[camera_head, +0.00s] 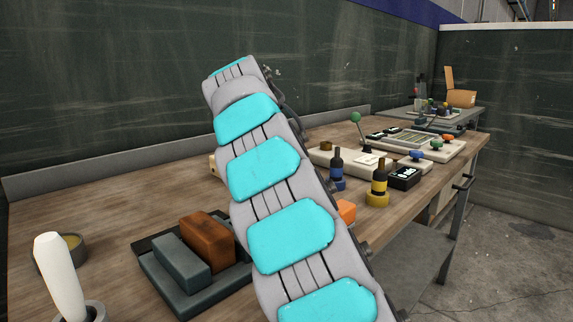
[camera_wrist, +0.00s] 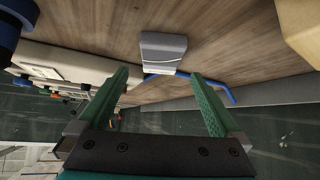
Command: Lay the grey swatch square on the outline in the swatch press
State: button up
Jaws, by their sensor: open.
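My gripper (camera_wrist: 160,75) has two green fingers spread wide apart, with nothing between them; in the head view my arm hides it. A pale grey block (camera_wrist: 163,52) lies on the wooden bench just beyond the fingertips in the wrist view, with a blue bent rod (camera_wrist: 215,82) beside it. I cannot make out a flat grey swatch or an outline in either view. A pale unit (camera_head: 330,157) with a green-knobbed lever (camera_head: 356,117) stands right of my arm; I cannot tell whether it is the swatch press.
A dark tray (camera_head: 160,283) holds a grey block (camera_head: 181,259) and a brown block (camera_head: 207,238). Blue-banded (camera_head: 337,172) and yellow-banded (camera_head: 379,187) bottles stand at right, near a black box (camera_head: 405,178). A white-handled tool (camera_head: 60,275) stands front left. The back-left bench is clear.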

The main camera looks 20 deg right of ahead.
jog(key=shift+p+x, duration=0.4)
jog(key=shift+x, duration=2.35)
jog(key=shift+a, duration=0.1)
jog(key=c, duration=1.5)
jog(key=shift+o, duration=0.2)
jog(key=shift+r, duration=0.25)
